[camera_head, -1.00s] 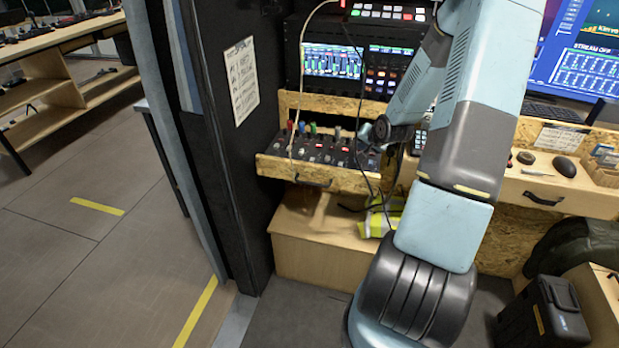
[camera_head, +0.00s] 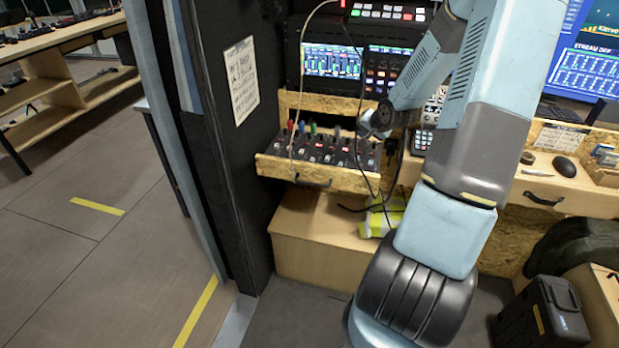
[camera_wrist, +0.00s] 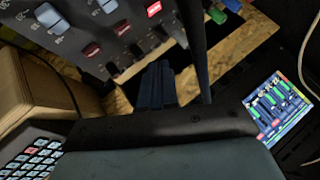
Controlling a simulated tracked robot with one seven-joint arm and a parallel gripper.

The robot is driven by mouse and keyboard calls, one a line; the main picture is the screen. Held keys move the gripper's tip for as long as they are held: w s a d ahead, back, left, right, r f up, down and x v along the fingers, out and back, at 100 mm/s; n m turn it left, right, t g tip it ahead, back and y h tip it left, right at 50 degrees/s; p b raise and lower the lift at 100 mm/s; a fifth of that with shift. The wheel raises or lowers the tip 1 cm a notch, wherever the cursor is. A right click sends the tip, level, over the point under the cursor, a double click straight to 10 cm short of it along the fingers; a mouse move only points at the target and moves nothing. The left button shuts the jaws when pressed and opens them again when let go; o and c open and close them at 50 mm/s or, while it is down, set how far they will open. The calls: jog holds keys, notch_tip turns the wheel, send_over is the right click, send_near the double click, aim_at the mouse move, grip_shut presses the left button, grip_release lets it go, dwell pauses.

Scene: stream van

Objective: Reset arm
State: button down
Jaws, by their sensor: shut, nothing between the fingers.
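My blue-grey arm crosses the right middle of the head view. My gripper (camera_head: 368,130) is small there, at the right end of a control panel with coloured knobs (camera_head: 320,148) on a pulled-out wooden drawer. I cannot tell whether it touches the panel. In the wrist view my gripper's dark fingers (camera_wrist: 156,86) are together with nothing between them. The panel (camera_wrist: 115,28) shows beyond them with blue and red buttons. A black cable hangs near the gripper in the head view.
A rack mixer with a lit screen (camera_head: 332,60) stands above the drawer. A keypad (camera_wrist: 28,155) lies lower left in the wrist view. A desk with a mouse (camera_head: 564,166) is at the right. A black wall (camera_head: 232,150) stands left; open floor lies beyond it.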

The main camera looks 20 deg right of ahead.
jog(key=shift+r, duration=0.8)
jog(key=shift+a+r, duration=0.1)
jog(key=s+a+r+n+g+h, duration=0.2)
jog(key=s+a+r, duration=0.4)
jog(key=r, duration=0.3)
jog(key=s+a+r+n+g+h, duration=0.1)
jog(key=s+a+r+n, duration=0.2)
jog(key=s+a+r, duration=0.5)
jog(key=s+a+r+n+y, duration=0.1)
jog(key=s+a+r, duration=0.2)
jog(key=s, duration=0.6)
jog(key=s+a+r+n+y, duration=0.1)
jog(key=s+a+r, duration=0.3)
jog(key=s, duration=0.5)
notch_tip(320, 180, up, 3)
jog(key=shift+s+a+f+n+g+y, duration=0.2)
jog(key=shift+s+n+g+y, duration=0.1)
jog(key=shift+n, duration=0.4)
